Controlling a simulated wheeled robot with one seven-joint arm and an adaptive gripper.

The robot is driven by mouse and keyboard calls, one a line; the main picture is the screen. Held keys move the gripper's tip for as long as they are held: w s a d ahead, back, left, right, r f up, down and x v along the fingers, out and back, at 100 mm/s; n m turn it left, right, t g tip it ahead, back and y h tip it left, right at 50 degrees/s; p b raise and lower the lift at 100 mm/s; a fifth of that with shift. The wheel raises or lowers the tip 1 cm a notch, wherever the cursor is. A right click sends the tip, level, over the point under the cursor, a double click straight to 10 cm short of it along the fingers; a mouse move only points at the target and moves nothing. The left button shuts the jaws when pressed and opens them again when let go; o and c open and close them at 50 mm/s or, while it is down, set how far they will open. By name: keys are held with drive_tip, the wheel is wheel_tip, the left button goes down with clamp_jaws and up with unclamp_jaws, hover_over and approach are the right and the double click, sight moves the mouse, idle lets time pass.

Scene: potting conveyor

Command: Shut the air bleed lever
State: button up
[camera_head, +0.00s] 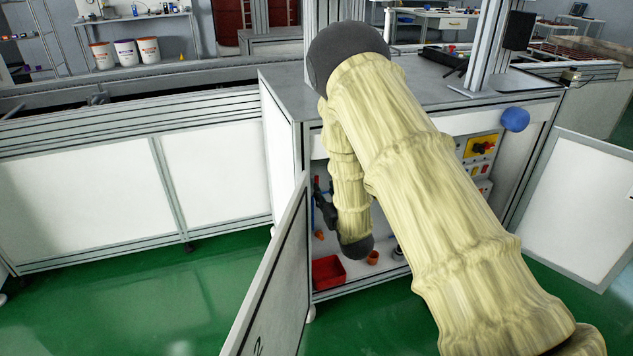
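My arm, in a pale yellow sleeve, reaches into an open cabinet (350,284) below a grey worktop. My gripper (322,200) is a small dark shape near the cabinet's left side, partly hidden by the arm. I cannot tell whether its fingers are open or shut. Thin blue and red parts (317,183) show right beside it, and a small orange part (319,235) is just below. I cannot make out which of these, if any, is the air bleed lever. The arm hides much of the cabinet's inside.
The left cabinet door (272,285) and right door (578,205) stand open. A red bin (328,271) and an orange cup (373,257) are on the cabinet floor. Green floor is clear at left.

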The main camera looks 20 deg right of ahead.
sight(317, 178)
drive_tip(key=w+b, duration=0.1)
drive_tip(key=w, duration=0.8)
drive_tip(key=shift+a+b, duration=0.15)
drive_tip(key=shift+b, duration=0.15)
drive_tip(key=shift+s, duration=0.1)
clamp_jaws()
